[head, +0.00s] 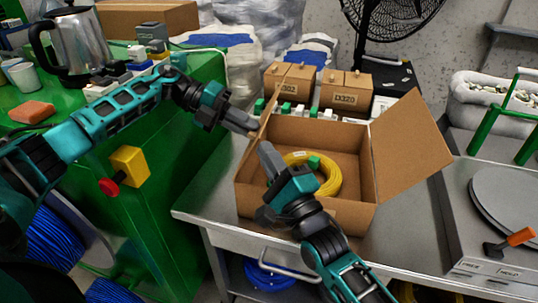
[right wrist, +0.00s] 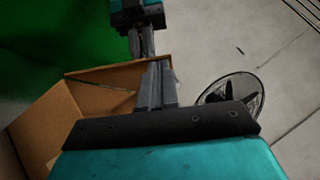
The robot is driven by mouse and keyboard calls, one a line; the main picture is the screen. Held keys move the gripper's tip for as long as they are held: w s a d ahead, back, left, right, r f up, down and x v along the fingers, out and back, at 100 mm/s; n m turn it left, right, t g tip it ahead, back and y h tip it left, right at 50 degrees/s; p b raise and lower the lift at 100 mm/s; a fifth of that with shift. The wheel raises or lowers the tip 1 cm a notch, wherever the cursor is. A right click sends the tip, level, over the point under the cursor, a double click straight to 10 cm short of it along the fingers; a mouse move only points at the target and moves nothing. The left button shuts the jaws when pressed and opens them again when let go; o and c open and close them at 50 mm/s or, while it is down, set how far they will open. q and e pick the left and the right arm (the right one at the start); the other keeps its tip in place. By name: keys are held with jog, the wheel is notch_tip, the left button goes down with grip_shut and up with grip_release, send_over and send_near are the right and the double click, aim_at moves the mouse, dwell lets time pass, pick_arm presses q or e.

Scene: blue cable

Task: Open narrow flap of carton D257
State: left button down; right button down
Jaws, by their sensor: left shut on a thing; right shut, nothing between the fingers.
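The brown carton (head: 305,135) stands open on the metal table; I cannot read D257 on it. A coil of yellow cable (head: 330,178) with a green piece lies inside. Its right flap (head: 410,145) is spread outward to the right. Its left flap (head: 267,108) stands up, seen nearly edge-on. My left gripper (head: 255,127) is shut on this left flap from outside. My right gripper (head: 266,149) is shut and empty, over the carton's left part. In the right wrist view my right fingers (right wrist: 154,82) are together, close to the carton (right wrist: 45,118) and the left gripper (right wrist: 142,42).
Small cartons (head: 345,90) stand behind. A green bench (head: 190,130) with a kettle (head: 82,45) is at left. A round-plate scale (head: 505,205) stands at right. Blue coils hang below. Bare table (head: 410,210) lies right of the carton.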

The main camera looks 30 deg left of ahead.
pick_arm(q)
jog(key=shift+s+f, duration=0.1)
jog(key=shift+f, duration=0.05)
pick_arm(e)
jog(key=shift+s+a+r+n+g, duration=0.3)
jog(key=shift+a+r+n, duration=0.15)
jog(key=shift+a, duration=0.25)
pick_arm(q)
jog(key=shift+d, duration=0.15)
pick_arm(e)
jog(key=shift+s+a+r, duration=0.1)
pick_arm(q)
jog(key=c, duration=1.2)
grip_release()
jog(key=shift+d, duration=0.1)
jog(key=shift+o, duration=0.2)
